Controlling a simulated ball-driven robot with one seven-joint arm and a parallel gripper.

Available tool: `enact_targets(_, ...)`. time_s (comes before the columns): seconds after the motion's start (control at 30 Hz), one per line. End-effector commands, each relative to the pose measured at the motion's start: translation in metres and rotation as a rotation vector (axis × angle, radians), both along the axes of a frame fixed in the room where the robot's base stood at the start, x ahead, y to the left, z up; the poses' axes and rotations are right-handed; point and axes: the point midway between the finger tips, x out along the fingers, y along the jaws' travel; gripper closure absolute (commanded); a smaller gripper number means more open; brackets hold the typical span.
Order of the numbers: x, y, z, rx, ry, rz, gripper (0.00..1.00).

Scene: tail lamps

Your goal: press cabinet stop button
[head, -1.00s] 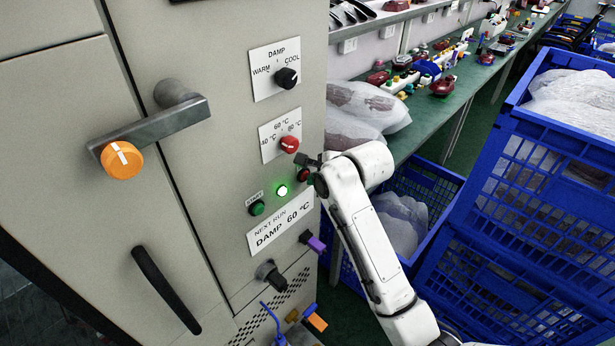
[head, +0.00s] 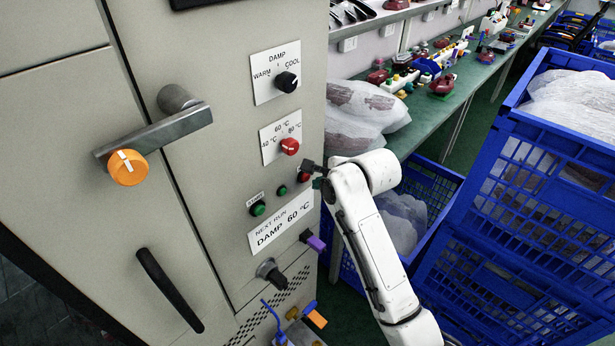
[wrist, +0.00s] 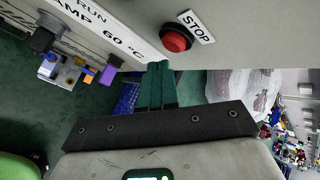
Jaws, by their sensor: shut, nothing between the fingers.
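The red stop button (wrist: 175,39) sits on the grey cabinet face beside a white STOP label (wrist: 196,27) in the wrist view. In the head view the stop button (head: 303,177) shows partly behind my gripper (head: 311,168). In the wrist view my gripper (wrist: 160,66) is shut and empty, its green fingertips just below the button in the picture and seemingly apart from it. A green start button (head: 258,208) is on the cabinet (head: 230,150). The small green lamp (head: 282,190) between start and stop is dark.
The cabinet also bears a black knob (head: 287,81), a red knob (head: 289,146), a lever handle (head: 155,130) and a purple-tipped part (head: 315,242). Blue crates (head: 470,230) with bagged goods stand right of my arm. A green workbench (head: 440,105) runs behind.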

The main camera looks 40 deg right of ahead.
Motion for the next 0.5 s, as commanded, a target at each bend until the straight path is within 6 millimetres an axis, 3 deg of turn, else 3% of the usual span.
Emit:
enact_targets(0.17, -0.005, 0.000, 0.001, 0.001, 0.001, 0.000, 1.00)
enact_targets(0.5, -0.035, -0.001, 0.002, 0.002, 0.001, -0.001, 1.00)
